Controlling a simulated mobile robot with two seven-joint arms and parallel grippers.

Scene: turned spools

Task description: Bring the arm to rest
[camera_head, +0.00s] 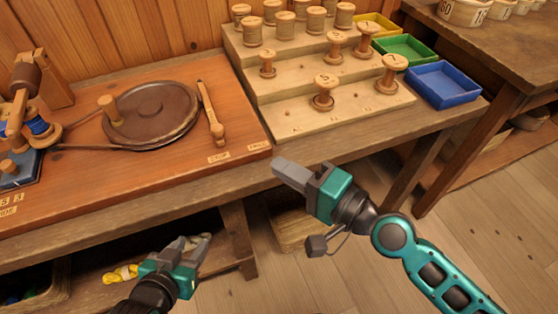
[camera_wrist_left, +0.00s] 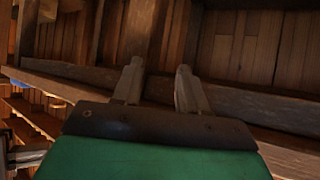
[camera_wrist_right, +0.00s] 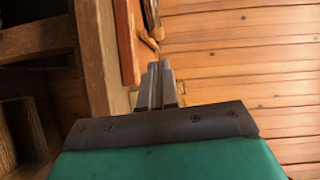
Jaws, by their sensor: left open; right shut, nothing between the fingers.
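My left gripper (camera_head: 196,243) is in the lower left of the head view, below the front edge of the workbench. Its two fingers stand apart and nothing is between them, as the left wrist view (camera_wrist_left: 157,85) also shows. My right gripper (camera_head: 283,170) is right of the middle, in front of the bench edge, with its fingers pointing up and left. Its fingers are closed together and empty, as the right wrist view (camera_wrist_right: 157,85) also shows. Neither gripper visibly holds anything.
The workbench (camera_head: 190,195) carries a wheel device (camera_head: 150,112) and a stepped wooden rack (camera_head: 340,118) with several spools. Yellow, green (camera_head: 405,49) and blue (camera_head: 443,84) trays stand at the right. A yellow skein (camera_head: 121,274) lies on the lower shelf. The floor (camera_head: 370,255) at lower right is open.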

